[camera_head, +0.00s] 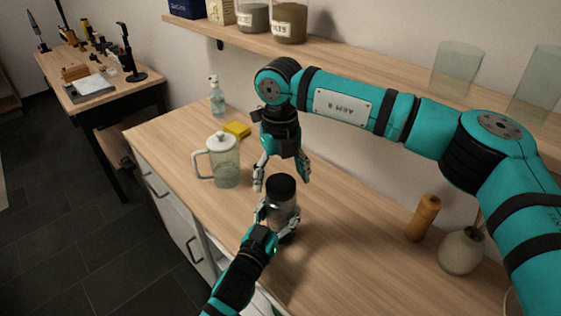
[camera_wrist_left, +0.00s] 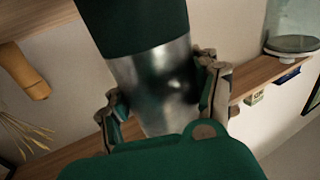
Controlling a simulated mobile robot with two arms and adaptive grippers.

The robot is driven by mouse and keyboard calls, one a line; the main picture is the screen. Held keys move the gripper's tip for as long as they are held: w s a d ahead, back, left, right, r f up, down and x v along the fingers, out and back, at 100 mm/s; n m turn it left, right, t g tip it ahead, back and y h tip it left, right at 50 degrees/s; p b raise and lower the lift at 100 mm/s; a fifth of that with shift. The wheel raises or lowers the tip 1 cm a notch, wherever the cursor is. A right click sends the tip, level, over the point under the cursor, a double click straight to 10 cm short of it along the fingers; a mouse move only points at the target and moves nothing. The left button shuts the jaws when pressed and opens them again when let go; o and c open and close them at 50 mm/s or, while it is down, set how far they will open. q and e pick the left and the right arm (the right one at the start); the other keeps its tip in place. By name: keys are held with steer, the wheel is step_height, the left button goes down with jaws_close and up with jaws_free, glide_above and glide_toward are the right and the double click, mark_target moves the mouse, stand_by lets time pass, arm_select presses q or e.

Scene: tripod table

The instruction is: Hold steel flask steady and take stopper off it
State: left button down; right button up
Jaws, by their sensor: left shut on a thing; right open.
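The steel flask (camera_head: 282,212) stands upright on the wooden counter, and its dark stopper (camera_head: 281,186) is seated on top. My left gripper (camera_head: 278,216) is shut around the flask's body from the near side. In the left wrist view my left gripper's fingers (camera_wrist_left: 165,100) flank the shiny steel body of the flask (camera_wrist_left: 158,80), with the dark stopper (camera_wrist_left: 135,25) above it. My right gripper (camera_head: 281,176) is open and points down just above and behind the stopper. It appears empty and apart from the stopper.
A glass jug with a white lid (camera_head: 224,165) stands left of the flask. A yellow sponge (camera_head: 237,129) and a soap bottle (camera_head: 217,97) are behind it. A wooden mill (camera_head: 423,218) and a round vase (camera_head: 461,251) stand at right. A shelf (camera_head: 350,61) runs above.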

steer(key=shift+f, duration=1.5)
steer(key=shift+c, duration=0.3)
steer(key=c, duration=1.2)
steer(key=shift+o, duration=0.2)
steer(key=n, duration=0.9)
steer(key=shift+r+n, duration=0.1)
steer(key=shift+n, duration=0.2)
steer(key=shift+r, duration=0.15)
steer(key=shift+r, duration=0.95)
